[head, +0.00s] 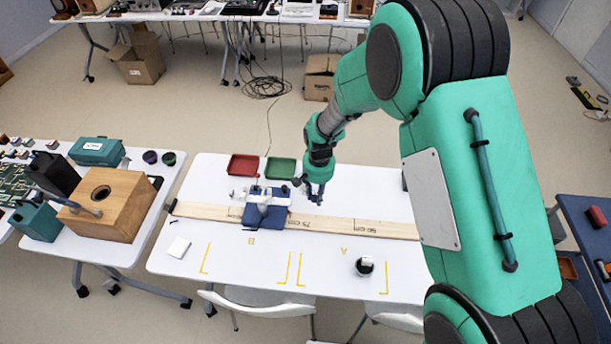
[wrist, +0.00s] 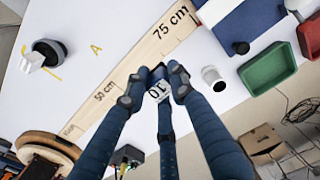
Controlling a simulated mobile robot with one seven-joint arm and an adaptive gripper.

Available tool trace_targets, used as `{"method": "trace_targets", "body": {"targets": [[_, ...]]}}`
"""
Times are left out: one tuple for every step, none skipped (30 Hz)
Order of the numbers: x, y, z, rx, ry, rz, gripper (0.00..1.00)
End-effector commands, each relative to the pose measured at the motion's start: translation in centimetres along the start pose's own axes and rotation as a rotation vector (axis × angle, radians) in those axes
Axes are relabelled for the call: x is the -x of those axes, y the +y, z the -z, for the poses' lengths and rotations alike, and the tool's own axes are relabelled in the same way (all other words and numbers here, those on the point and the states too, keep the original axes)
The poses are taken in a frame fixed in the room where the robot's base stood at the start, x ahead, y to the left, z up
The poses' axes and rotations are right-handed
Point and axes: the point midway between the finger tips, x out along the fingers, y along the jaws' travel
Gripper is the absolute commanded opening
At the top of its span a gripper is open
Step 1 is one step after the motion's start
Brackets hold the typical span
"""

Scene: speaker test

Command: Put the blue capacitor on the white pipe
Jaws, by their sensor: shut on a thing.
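My gripper (wrist: 155,86) is shut on a small dark blue piece (wrist: 157,73) with a white label reading 10, which looks like the blue capacitor. It holds the piece over the wooden ruler board. In the head view my gripper (head: 314,196) is right of the blue mat, and the held piece is hard to make out. A short white cylinder (wrist: 213,77) with a grey end is on the table beside the fingers. White fittings (head: 264,195) sit on the blue mat. I cannot tell which white part is the pipe.
The ruler board (head: 335,224) runs across the white table. Red (head: 243,165) and green (head: 280,169) trays stand at the back. A black round thing with a white top (head: 364,266) stands front right; a white square (head: 179,247) lies front left. The front middle is clear.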

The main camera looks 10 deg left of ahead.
Motion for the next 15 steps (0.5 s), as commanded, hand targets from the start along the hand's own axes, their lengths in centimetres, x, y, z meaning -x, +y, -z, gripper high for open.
{"method": "trace_targets", "body": {"targets": [[-0.2, -0.2, 0.5, 0.000, 0.000, 0.000, 0.00], [-0.2, -0.4, 0.9, 0.000, 0.000, 0.000, 0.00], [-0.3, -0.6, 1.4, 0.000, 0.000, 0.000, 0.00], [-0.4, -0.8, 1.8, 0.000, -0.001, 0.000, 0.00], [-0.4, -0.9, 2.3, 0.000, -0.001, 0.000, 0.00], [-0.4, -1.2, 3.0, 0.000, 0.001, 0.000, 0.00], [-0.5, -1.4, 3.4, 0.000, 0.000, 0.000, 0.00], [-0.6, -1.6, 3.9, 0.000, 0.000, 0.000, 0.00], [-0.6, -1.9, 4.5, 0.000, 0.000, 0.000, 0.00], [-0.7, -2.0, 4.9, 0.000, -0.001, 0.000, 0.00], [-0.8, -2.2, 5.4, 0.000, 0.000, 0.000, 0.00], [-0.8, -2.5, 6.1, 0.000, 0.001, 0.001, 0.00], [-0.8, -2.7, 6.5, 0.000, 0.000, 0.000, 0.00], [-0.9, -2.9, 7.0, 0.000, -0.001, 0.000, 0.00], [-0.9, -3.1, 7.6, 0.000, 0.000, 0.000, 0.00]]}}
